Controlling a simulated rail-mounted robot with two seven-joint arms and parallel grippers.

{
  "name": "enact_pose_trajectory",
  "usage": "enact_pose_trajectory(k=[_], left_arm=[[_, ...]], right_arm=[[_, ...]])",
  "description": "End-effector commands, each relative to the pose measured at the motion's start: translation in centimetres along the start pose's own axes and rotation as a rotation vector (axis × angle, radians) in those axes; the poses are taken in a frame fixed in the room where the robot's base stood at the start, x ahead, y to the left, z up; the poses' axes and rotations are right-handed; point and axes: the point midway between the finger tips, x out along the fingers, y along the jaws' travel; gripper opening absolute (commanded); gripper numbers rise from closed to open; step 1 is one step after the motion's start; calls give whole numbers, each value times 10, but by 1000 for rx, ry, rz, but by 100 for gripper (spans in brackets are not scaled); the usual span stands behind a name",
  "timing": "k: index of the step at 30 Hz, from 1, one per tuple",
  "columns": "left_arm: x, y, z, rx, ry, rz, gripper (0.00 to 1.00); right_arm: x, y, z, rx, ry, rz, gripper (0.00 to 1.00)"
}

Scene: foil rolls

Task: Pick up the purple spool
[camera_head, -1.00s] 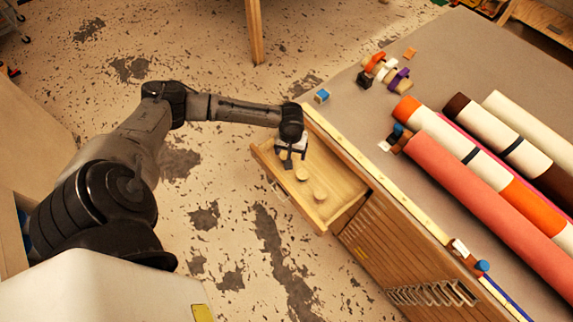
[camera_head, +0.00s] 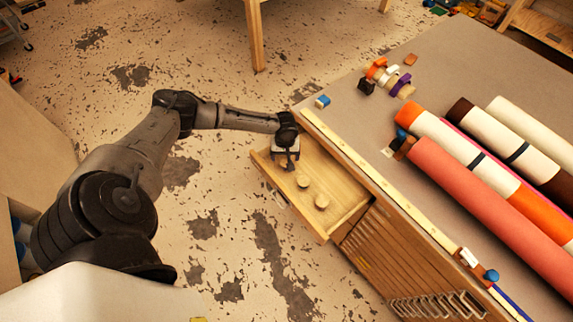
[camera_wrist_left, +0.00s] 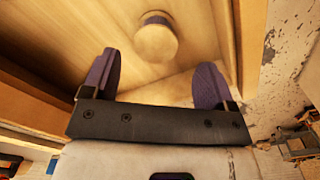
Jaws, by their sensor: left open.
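The purple spool (camera_head: 401,84) is among a cluster of small coloured pieces on the grey tabletop, in the head view. My left gripper (camera_head: 290,164) is well away from it, over the open wooden drawer (camera_head: 343,186) at the table's near side. In the wrist view the left gripper (camera_wrist_left: 155,85) has its two purple-tinted fingers apart with nothing between them. My right gripper is not in view.
Long rolls, including a red one (camera_head: 490,210), cover the table's right. A blue block (camera_head: 322,101) sits near the left corner.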

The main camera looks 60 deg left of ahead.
Motion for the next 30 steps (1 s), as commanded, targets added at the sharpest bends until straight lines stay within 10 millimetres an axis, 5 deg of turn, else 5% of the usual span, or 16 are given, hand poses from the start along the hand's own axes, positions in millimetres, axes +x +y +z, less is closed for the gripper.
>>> enact_pose_trajectory(k=[10,21,30], left_arm=[[42,5,2,0,-1,0,80],[48,4,2,1,-1,-1,79],[48,4,2,1,-1,-1,50]], right_arm=[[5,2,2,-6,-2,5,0],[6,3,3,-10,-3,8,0],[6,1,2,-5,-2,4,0]])
